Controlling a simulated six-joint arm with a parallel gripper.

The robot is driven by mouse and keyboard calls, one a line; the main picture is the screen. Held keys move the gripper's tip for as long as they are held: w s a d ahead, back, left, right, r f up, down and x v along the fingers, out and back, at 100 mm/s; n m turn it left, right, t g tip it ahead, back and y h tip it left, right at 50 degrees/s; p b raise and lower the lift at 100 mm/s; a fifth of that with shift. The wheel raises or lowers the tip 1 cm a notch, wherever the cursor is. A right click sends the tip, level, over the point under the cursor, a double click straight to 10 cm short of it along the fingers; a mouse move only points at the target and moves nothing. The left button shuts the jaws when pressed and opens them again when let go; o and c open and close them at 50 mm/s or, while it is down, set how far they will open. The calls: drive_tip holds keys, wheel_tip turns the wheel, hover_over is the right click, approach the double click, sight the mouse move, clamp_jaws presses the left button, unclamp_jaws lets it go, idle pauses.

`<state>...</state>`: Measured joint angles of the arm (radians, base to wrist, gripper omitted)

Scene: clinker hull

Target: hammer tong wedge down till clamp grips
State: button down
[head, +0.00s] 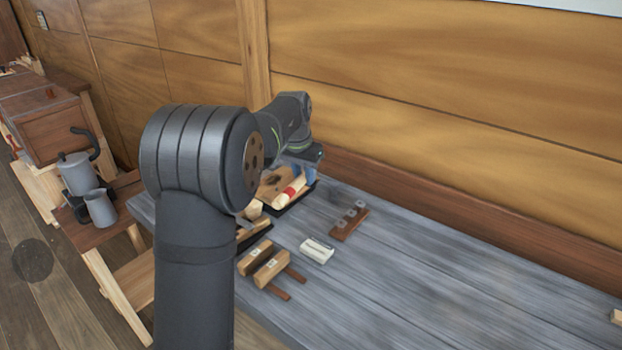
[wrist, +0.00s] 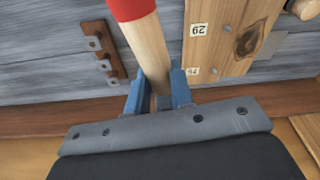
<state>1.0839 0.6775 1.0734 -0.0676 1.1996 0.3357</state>
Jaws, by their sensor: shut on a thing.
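My gripper (wrist: 160,95) is shut on a round pale wooden handle with a red band (wrist: 147,45). The handle runs up out of the wrist picture, so its far end is hidden there. In the head view the red-banded handle (head: 291,190) shows under my gripper (head: 306,172), at the back left of the bench. A wooden board with number labels (wrist: 232,30) lies beside the handle in the wrist view. In the head view two light wooden blocks with dark strips (head: 272,268) lie at the bench front. I cannot tell which piece is the tong wedge or clamp.
A brown strip with several metal tabs (head: 349,220) and a small whitish block (head: 317,250) lie on the grey bench (head: 430,280). A wooden wall stands behind. A side stand with grey cans (head: 100,207) is at left.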

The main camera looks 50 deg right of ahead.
drive_tip(key=w+a+r+n, duration=0.1)
drive_tip(key=w+a+r, duration=0.3)
drive_tip(key=a, duration=0.3)
drive_tip(key=w+a+r+n, duration=0.1)
drive_tip(key=w+a+r, duration=0.3)
drive_tip(key=a, duration=0.2)
drive_tip(key=shift+w+a+r+t, duration=0.25)
drive_tip(key=shift+a+r+t, duration=0.05)
drive_tip(key=shift+a+r, duration=0.1)
drive_tip(key=shift+n, duration=0.3)
drive_tip(key=x, duration=0.3)
drive_tip(key=a+x, duration=0.1)
drive_tip(key=x, duration=0.3)
drive_tip(key=s+a+x, duration=0.1)
drive_tip(key=x, duration=0.3)
drive_tip(key=shift+f, duration=0.35)
drive_tip(key=w+d+v, duration=0.1)
drive_tip(key=d+v, duration=0.1)
drive_tip(key=v, duration=0.9)
drive_tip(key=shift+r, duration=0.3)
drive_tip(key=v, duration=0.4)
drive_tip(key=shift+w+d+r, duration=0.1)
drive_tip(key=shift+w+d, duration=0.05)
drive_tip(key=shift+d, duration=0.25)
